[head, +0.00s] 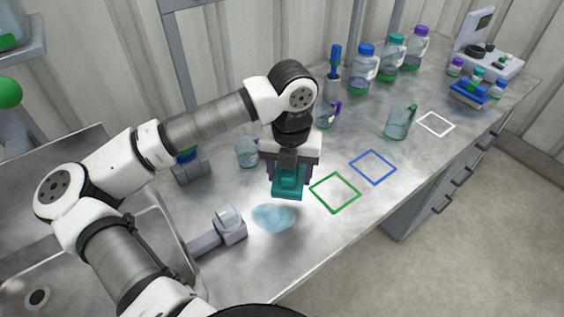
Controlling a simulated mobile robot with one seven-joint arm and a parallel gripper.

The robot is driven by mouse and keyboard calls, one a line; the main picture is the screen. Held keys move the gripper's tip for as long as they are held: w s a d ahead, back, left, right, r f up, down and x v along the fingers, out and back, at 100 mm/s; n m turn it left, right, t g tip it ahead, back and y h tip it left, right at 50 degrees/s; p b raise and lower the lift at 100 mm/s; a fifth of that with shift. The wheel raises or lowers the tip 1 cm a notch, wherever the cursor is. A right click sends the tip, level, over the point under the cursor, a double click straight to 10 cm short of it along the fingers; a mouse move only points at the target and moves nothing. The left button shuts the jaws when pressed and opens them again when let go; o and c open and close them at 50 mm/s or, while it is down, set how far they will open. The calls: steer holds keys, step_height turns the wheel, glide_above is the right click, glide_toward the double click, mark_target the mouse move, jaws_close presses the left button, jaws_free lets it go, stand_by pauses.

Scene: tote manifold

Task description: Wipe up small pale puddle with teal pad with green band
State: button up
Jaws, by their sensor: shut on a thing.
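My gripper (289,168) points down above the bench, shut on the teal pad (288,186). The pad hangs at the gripper's lower end, and I cannot make out a green band on it. The small pale puddle (273,217) is a light blue patch on the bench, just in front of and slightly left of the pad. The pad appears to be above the bench behind the puddle. Whether it touches the surface I cannot tell.
A grey tap (228,226) stands left of the puddle beside the sink (70,250). Green (335,193) and blue (373,167) outlined squares lie to the right. The bench's front edge is near the puddle.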

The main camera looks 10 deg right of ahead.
steer(key=shift+s+f+b, duration=0.1)
steer(key=shift+f+b, duration=0.3)
steer(key=shift+f, duration=0.45)
steer(key=b, duration=0.2)
glide_above(288, 204)
steer(key=shift+d+f, duration=0.15)
steer(key=shift+f, duration=1.95)
steer(key=shift+f+b, duration=1.05)
steer(key=shift+b, duration=0.1)
